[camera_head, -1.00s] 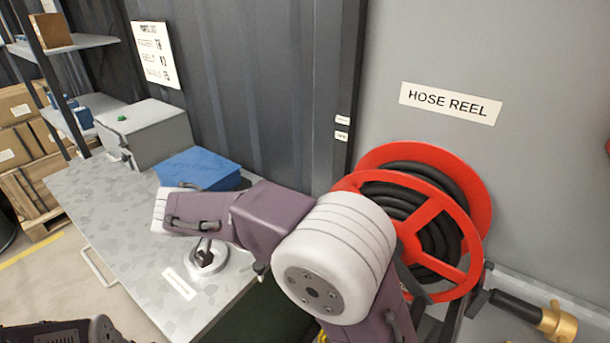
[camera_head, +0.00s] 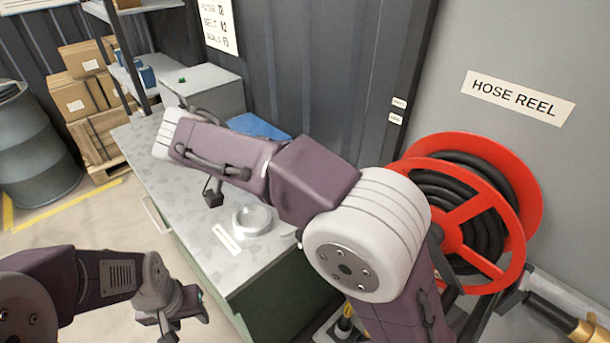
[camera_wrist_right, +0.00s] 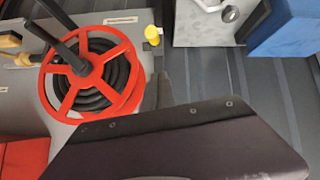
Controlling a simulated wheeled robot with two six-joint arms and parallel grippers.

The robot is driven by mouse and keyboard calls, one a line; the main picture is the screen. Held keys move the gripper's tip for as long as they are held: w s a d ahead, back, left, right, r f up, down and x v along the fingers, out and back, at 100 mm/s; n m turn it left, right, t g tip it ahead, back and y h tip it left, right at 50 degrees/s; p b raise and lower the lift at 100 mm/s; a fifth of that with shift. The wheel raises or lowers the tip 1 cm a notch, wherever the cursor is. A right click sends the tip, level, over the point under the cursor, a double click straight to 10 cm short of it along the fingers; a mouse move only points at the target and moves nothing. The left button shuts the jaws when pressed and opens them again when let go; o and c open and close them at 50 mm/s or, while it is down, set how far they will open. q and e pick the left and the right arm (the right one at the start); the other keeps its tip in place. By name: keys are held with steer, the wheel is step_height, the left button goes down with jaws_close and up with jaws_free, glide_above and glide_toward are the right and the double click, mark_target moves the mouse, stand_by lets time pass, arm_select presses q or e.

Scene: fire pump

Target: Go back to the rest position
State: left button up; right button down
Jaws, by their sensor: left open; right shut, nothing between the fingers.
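My right arm spans the middle of the head view, its purple forearm folded across to the left. My right gripper (camera_head: 213,195) is a small dark tip hanging from it, shut and empty. It shows above and left of the round metal fixture (camera_head: 252,220) on the workbench (camera_head: 185,215), apart from it. My left gripper (camera_head: 184,318) is open and empty at the lower left, over the floor in front of the bench. In the right wrist view, a dark plate fills the lower middle, and the fingertips cannot be made out clearly.
A red hose reel (camera_head: 468,215) stands right of my right arm and also shows in the right wrist view (camera_wrist_right: 92,75). A grey box (camera_head: 205,90) and a blue object (camera_head: 258,127) sit on the bench. A drum (camera_head: 36,150) stands far left.

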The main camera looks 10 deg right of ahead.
stand_by(0.4)
steer(key=s+d+f+m+g, duration=0.2)
steer(key=d, duration=0.5)
steer(key=s+d+f+m+g, duration=0.1)
steer(key=s+d+f+g, duration=0.1)
steer(key=d, duration=0.4)
steer(key=s+d+f+n+g+y, duration=0.1)
steer(key=s+f+n+y, duration=0.15)
steer(key=s+f, duration=0.4)
steer(key=s+f+n+g+y, duration=0.1)
steer(key=s+f+n+y, duration=0.2)
steer(key=f, duration=0.6)
steer(key=a+f+n+t+y, duration=0.2)
steer(key=a+f+n+y, duration=0.1)
steer(key=a+f+n, duration=0.2)
steer(key=shift+w+f+n+t, duration=0.2)
steer(key=shift+f+n+t, duration=0.15)
steer(key=shift+n, duration=0.7)
